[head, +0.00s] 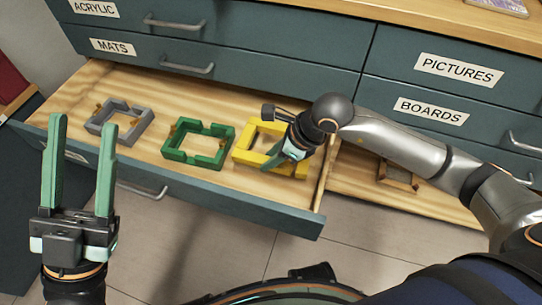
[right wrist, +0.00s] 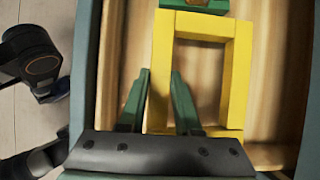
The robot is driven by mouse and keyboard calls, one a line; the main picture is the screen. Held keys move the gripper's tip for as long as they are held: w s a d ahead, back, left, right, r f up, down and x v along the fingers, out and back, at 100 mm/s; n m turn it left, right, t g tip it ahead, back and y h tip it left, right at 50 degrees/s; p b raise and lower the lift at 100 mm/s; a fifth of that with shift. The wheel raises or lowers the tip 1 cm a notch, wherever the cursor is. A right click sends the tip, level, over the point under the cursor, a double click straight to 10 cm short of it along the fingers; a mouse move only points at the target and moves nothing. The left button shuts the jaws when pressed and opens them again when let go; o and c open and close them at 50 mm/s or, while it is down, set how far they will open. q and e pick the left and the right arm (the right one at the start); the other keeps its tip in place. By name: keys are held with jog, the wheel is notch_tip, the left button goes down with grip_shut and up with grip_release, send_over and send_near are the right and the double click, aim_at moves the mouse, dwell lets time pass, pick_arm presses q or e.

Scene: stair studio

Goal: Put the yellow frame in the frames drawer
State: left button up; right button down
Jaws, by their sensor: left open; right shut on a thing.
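The yellow frame (head: 245,146) is inside the open wooden-floored drawer (head: 200,100), at its right end. It also shows in the right wrist view (right wrist: 237,70). My right gripper (head: 279,157) is shut on one side bar of the yellow frame; in the right wrist view its green fingers (right wrist: 160,76) lie either side of that bar. I cannot tell whether the frame touches the drawer floor. My left gripper (head: 82,135) is open and empty, in front of the drawer's left end. It partly covers the drawer's label, which I cannot read.
A green frame (head: 168,153) and a grey frame (head: 107,110) lie left of the yellow one in the same drawer. Another open drawer (head: 355,180) at the right holds a brown frame (head: 410,183). Closed drawers above and beside are labelled acrylic, mats, pictures and boards.

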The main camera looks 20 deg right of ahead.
notch_tip(320, 180, down, 5)
jog(key=b, duration=0.3)
jog(key=shift+r, duration=0.2)
pick_arm(q)
notch_tip(320, 180, down, 7)
jog(key=d+b, duration=0.1)
jog(key=b, duration=0.2)
jog(key=shift+w+g, duration=0.15)
jog(key=shift+g, duration=0.15)
pick_arm(e)
jog(key=shift+f, duration=1.7)
pick_arm(q)
jog(key=shift+a+f, duration=0.1)
pick_arm(e)
jog(key=c, duration=0.5)
grip_release()
jog(key=shift+f, duration=0.1)
notch_tip(320, 180, up, 8)
jog(key=p, duration=0.6)
pick_arm(q)
notch_tip(320, 180, up, 7)
jog(key=shift+a, duration=0.35)
jog(key=shift+f, duration=0.1)
